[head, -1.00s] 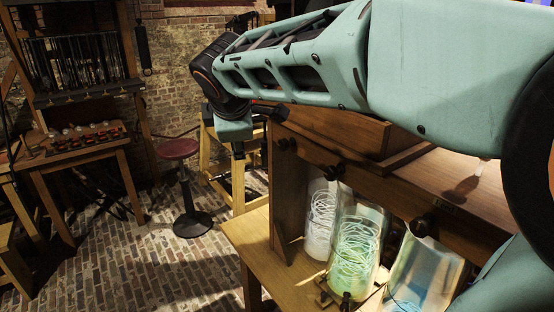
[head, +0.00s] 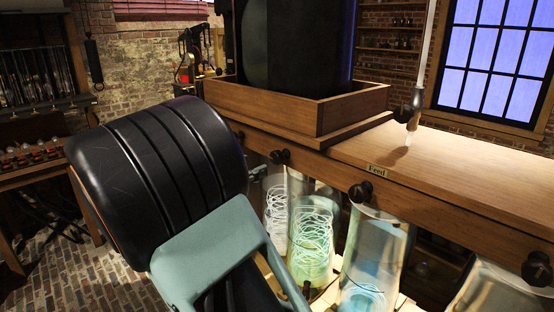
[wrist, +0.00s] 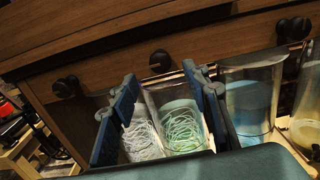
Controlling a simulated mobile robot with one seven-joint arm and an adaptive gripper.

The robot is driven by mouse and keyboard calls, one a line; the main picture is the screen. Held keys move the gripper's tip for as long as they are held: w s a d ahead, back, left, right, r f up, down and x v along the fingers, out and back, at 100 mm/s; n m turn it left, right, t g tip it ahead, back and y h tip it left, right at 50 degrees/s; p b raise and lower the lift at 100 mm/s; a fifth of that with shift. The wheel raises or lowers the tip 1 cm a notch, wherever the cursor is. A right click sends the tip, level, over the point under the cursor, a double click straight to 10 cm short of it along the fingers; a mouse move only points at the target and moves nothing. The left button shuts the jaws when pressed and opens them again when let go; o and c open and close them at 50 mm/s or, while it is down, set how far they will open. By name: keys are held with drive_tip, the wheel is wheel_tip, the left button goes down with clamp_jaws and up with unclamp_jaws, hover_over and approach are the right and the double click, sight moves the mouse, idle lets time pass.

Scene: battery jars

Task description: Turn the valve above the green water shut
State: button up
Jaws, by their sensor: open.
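The jar of green water (head: 312,250), with pale coils inside, stands under the wooden beam; it also shows in the wrist view (wrist: 180,122) between my fingers. The dark round valve (head: 281,156) above it sits on the beam's front face. In the wrist view this valve (wrist: 160,61) appears just beyond the fingertips, roughly centred between them. My gripper (wrist: 160,76) is open, its blue-grey fingers spread left and right with nothing held. No contact with the valve shows.
A white-coil jar (head: 275,212) stands left of the green one, a blue-water jar (head: 378,262) right of it. Similar valves sit above the blue jar (head: 361,191) and farther right (head: 537,268). A "Feed" label (head: 377,170) marks the beam. A wooden tray (head: 330,112) stands on top.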

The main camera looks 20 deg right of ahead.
sight(273, 158)
drive_tip(key=p+x, duration=0.1)
drive_tip(key=x, duration=0.8)
drive_tip(key=shift+w+d, duration=0.15)
drive_tip(key=shift+d, duration=0.15)
drive_tip(key=c, duration=1.1)
